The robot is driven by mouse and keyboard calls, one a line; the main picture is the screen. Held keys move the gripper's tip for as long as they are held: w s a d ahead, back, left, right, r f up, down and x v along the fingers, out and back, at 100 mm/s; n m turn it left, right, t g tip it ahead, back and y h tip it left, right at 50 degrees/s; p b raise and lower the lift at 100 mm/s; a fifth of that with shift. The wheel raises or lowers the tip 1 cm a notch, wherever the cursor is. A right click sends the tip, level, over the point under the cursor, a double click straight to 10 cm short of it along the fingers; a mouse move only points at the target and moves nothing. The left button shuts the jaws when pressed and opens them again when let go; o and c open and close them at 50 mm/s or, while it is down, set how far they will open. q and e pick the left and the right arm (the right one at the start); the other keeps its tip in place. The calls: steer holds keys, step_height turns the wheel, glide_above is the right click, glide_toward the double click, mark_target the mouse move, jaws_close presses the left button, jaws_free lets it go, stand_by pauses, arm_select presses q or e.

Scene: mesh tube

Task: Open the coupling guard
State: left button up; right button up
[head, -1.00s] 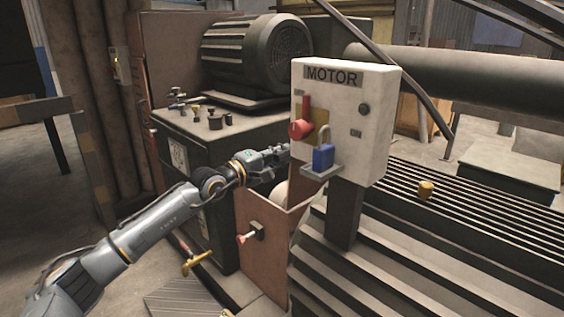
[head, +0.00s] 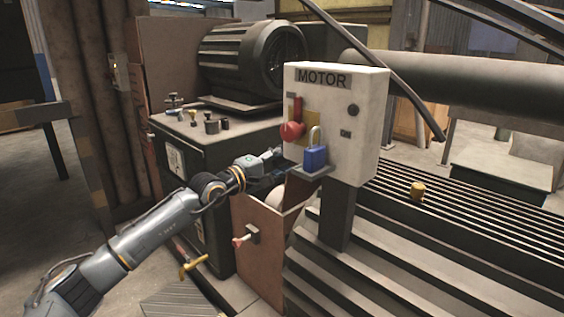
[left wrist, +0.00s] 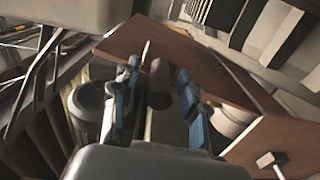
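The coupling guard (head: 262,255) is a reddish-brown cover low between the black motor base and the grey steps. A small latch with a red-tipped handle (head: 240,241) is on its front. Its brown panel (left wrist: 150,42) also crosses the left wrist view, where a pale latch handle (left wrist: 270,160) shows at lower right. My left gripper (head: 277,165) is at the guard's upper end, beside the motor switch box. In the left wrist view its blue fingers (left wrist: 158,72) are apart, with a dark cylindrical bar (left wrist: 160,85) between them. I cannot tell whether they touch it. My right gripper is not in view.
The white motor switch box (head: 335,115), with a red lever (head: 293,130) and blue padlock (head: 315,156), stands close right of my left gripper. The motor (head: 250,62) is behind. A yellow-handled valve (head: 193,265) is low in front. Free floor lies at left.

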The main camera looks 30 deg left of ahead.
arm_select(q)
steer(key=shift+a, duration=0.15)
steer(key=shift+s+a+f, duration=0.1)
steer(key=shift+s+a, duration=0.1)
steer(key=shift+s, duration=0.25)
steer(key=v, duration=1.1)
steer(key=shift+d, duration=0.1)
